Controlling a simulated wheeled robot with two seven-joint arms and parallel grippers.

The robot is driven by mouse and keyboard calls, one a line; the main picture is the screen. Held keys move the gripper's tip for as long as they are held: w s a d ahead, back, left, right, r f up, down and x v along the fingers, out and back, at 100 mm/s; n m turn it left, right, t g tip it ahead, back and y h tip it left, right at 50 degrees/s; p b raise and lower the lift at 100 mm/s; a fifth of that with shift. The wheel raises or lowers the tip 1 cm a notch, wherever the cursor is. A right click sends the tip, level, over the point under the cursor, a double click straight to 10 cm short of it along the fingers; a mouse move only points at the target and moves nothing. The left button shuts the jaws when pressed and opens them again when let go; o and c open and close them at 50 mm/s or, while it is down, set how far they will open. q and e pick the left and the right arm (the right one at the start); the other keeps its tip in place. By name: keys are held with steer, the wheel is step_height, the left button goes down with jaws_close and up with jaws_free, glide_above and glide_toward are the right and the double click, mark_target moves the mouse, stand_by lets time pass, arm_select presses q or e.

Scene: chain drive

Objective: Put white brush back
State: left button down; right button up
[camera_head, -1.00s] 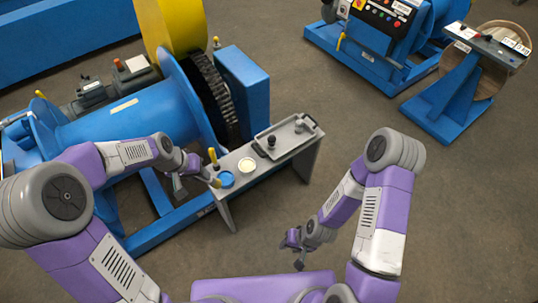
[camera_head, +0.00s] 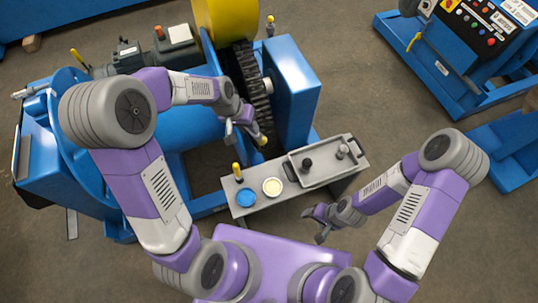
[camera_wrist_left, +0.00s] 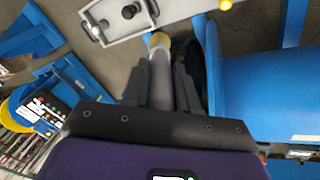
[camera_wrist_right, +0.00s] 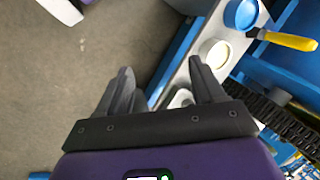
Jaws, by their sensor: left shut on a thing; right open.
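My left gripper (camera_head: 245,127) is shut on a slim brush with a pale grey body (camera_wrist_left: 163,75) and a yellow end, which also shows in the head view (camera_head: 262,141). It is held close to the dark chain (camera_head: 258,100); I cannot tell whether it touches. On the grey bench (camera_head: 232,212) stand a cream-topped pot (camera_head: 272,187) and a blue-topped pot (camera_head: 246,197). My right gripper (camera_head: 320,222) is open and empty beside the bench's front.
The blue drive frame (camera_head: 297,85) and yellow guard (camera_head: 225,18) rise behind. A blue control panel machine (camera_head: 455,60) stands at the back right, with free floor between.

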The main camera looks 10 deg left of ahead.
arm_select(q)
steer(key=shift+n+y, duration=0.4)
steer(key=shift+n, duration=0.4)
steer(key=x, duration=0.1)
steer(key=b+x, duration=0.2)
steer(key=x, duration=0.1)
steer(key=shift+w, duration=0.25)
arm_select(e)
steer(key=o, duration=0.4)
steer(key=f, duration=0.2)
steer(key=shift+w+f, duration=0.3)
steer(key=shift+w, duration=0.1)
arm_select(q)
steer(key=w+d+f+n+g+y+b, duration=0.1)
steer(key=f+n+b, duration=0.4)
steer(key=f, duration=0.7)
steer(key=w+d+f+n+g+y+b, duration=0.1)
steer(key=f+n+b, duration=0.3)
steer(key=f+b, duration=0.4)
step_height(320, 180, down, 5)
steer(key=shift+d+r+n, duration=0.2)
steer(key=shift+d+n, duration=0.2)
steer(key=shift+d, duration=0.15)
arm_select(e)
steer(key=f, duration=1.2)
steer(key=shift+s+f, duration=0.25)
steer(key=shift+f, duration=0.1)
